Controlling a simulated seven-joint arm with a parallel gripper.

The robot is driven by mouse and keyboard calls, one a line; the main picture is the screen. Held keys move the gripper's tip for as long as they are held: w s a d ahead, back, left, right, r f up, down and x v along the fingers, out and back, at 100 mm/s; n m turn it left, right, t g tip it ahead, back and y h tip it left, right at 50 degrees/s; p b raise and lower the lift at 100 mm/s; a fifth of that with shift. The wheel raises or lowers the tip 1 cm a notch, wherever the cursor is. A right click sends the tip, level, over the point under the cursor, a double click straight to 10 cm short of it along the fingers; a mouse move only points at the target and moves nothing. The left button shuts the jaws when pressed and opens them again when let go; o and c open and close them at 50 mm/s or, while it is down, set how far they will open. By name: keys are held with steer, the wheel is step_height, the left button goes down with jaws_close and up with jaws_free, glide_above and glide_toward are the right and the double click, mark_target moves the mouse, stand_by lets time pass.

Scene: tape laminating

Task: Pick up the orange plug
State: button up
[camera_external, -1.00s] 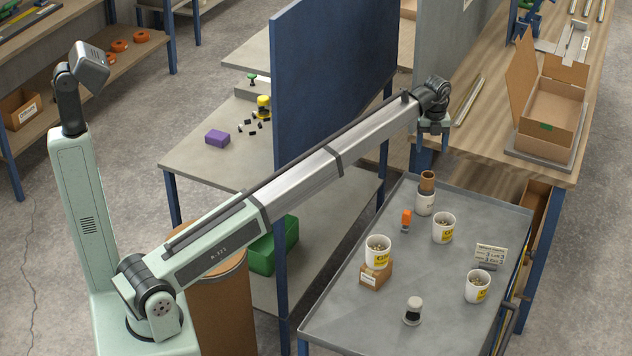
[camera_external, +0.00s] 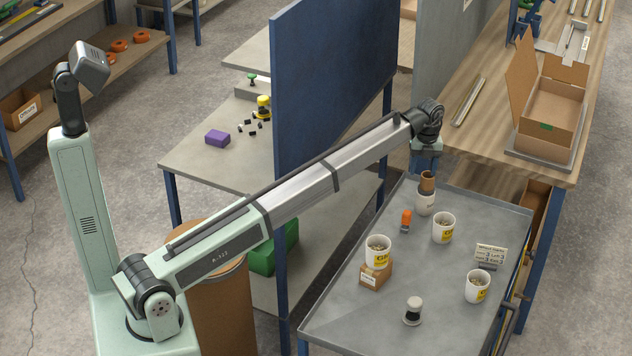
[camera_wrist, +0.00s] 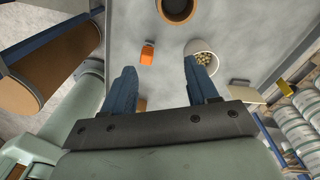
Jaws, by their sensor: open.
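The orange plug (camera_external: 406,217) stands on the grey tray table (camera_external: 340,318), with a darker part at its foot. It is left of the white cups near the table's back. In the wrist view the orange plug (camera_wrist: 147,54) lies beyond my fingertips, between their lines and nearer the left finger. My gripper (camera_wrist: 160,73) is open and empty, its two blue fingers spread apart. In the external view my wrist is above the back left end of the tray table, higher than the plug and apart from it.
A dark blue panel (camera_external: 330,90) stands left of my forearm.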

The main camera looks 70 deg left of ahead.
mark_target(407, 212)
steer(key=s+f+n, duration=0.1)
steer(key=f+n, duration=0.2)
steer(key=n, duration=0.1)
steer(key=s+d+f+n, duration=0.1)
steer(key=s+f+n, duration=0.1)
steer(key=f+n, duration=0.2)
steer(key=s+d+f+n, duration=0.1)
steer(key=s+f+n, duration=0.1)
steer(key=f+n, duration=0.2)
steer(key=shift+s+n, duration=0.25)
steer(key=shift+n, duration=0.45)
steer(key=shift+d+f, duration=0.25)
steer(key=shift+f, duration=1.1)
steer(key=shift+d+f, duration=0.2)
steer(key=shift+f, duration=1.1)
steer(key=shift+c, duration=0.3)
steer(key=c, duration=1)
